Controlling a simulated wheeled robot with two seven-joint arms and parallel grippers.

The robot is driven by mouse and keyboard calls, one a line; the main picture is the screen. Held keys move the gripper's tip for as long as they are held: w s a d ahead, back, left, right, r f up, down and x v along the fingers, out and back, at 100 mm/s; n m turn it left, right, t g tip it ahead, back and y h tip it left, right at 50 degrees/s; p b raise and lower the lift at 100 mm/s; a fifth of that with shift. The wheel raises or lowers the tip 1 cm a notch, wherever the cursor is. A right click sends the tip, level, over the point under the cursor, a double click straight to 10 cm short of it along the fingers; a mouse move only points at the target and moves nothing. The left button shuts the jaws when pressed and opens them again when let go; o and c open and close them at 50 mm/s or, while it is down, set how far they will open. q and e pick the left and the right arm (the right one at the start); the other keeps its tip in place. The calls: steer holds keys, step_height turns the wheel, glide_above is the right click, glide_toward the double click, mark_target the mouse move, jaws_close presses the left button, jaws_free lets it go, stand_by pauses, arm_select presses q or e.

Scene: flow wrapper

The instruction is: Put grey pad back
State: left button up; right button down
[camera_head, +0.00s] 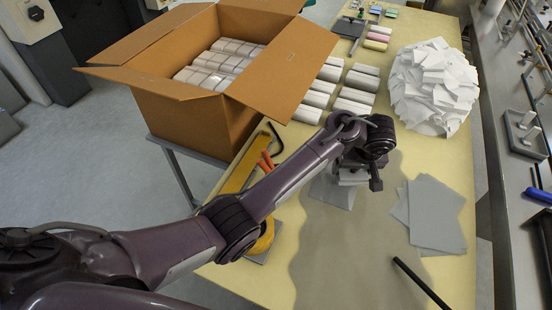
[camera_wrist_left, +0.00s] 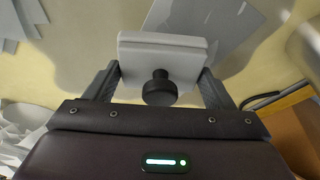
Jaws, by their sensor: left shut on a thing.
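My left gripper (camera_head: 352,176) reaches over the middle of the yellow table. In the left wrist view its two fingers (camera_wrist_left: 160,78) close on opposite sides of a light grey pad (camera_wrist_left: 160,50) with a round black knob (camera_wrist_left: 159,90). In the head view the pad is mostly hidden by the gripper. A grey sheet (camera_head: 331,191) lies beneath the gripper and also shows behind the pad in the wrist view (camera_wrist_left: 215,22). I cannot tell whether the pad touches it. My right gripper is not in view.
Grey sheets (camera_head: 436,215) lie loose at the right of the table. A large white paper pile (camera_head: 434,88) and rows of white packs (camera_head: 355,97) stand behind. An open cardboard box (camera_head: 190,115) is at left. A dark rod (camera_head: 420,283) is in front.

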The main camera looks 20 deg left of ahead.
arm_select(q)
steer(key=a, duration=0.3)
steer(key=a+p, duration=0.1)
steer(key=a, duration=0.2)
steer(key=a+p, duration=0.1)
steer(key=a, duration=0.2)
steer(key=shift+s+r, duration=0.1)
steer(key=shift+r, duration=0.3)
steer(key=a, duration=0.2)
steer(key=a+p, duration=0.1)
steer(key=a, duration=0.5)
steer(key=shift+w+f, duration=0.2)
steer(key=shift+f, duration=0.05)
steer(key=shift+a+f, duration=0.15)
steer(key=shift+f, duration=0.05)
step_height(320, 180, down, 2)
steer(key=shift+f+b, duration=0.25)
steer(key=shift+b, duration=0.25)
steer(key=shift+f, duration=0.3)
steer(key=o, duration=1.1)
steer(key=shift+f, duration=0.15)
